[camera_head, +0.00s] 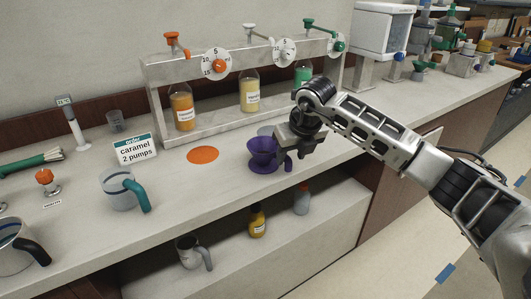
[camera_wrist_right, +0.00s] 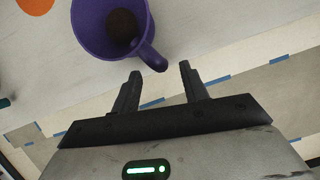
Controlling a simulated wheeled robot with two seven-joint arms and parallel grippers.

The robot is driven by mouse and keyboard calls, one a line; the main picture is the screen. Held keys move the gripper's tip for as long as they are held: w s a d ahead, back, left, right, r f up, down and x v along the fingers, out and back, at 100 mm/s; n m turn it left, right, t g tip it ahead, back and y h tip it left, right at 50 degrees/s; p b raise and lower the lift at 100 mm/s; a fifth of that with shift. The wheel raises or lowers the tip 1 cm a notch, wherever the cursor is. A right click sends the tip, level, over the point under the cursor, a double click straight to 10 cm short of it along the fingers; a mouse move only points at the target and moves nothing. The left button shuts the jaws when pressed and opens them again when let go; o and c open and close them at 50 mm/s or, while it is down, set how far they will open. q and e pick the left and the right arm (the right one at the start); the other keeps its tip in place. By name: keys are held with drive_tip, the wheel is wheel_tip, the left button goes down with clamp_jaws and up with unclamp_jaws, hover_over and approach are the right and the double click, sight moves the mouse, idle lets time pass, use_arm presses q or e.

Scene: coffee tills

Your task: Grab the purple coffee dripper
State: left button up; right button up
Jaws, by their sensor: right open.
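The purple coffee dripper (camera_head: 263,157) stands upright on the counter, near its front edge, in the head view. In the right wrist view the dripper (camera_wrist_right: 88,28) shows from above, with a dark brown patch inside and its handle (camera_wrist_right: 149,57) pointing toward my fingers. My right gripper (camera_head: 297,155) is just right of the dripper. In the wrist view my right gripper (camera_wrist_right: 158,80) is open, with the handle end just ahead of the gap between the fingertips. I see no contact between them. My left gripper is not in view.
A syrup rack (camera_head: 200,130) with bottles and dials stands behind the dripper. An orange disc (camera_head: 203,155) lies to its left, with an order sign (camera_head: 137,150) and a glass pitcher (camera_head: 118,190) farther left. A lower shelf (camera_head: 235,262) holds a metal pitcher and bottles.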

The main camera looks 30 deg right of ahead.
sight(290, 157)
drive_tip(key=x, duration=0.4)
clamp_jaws()
drive_tip(key=shift+r, duration=0.15)
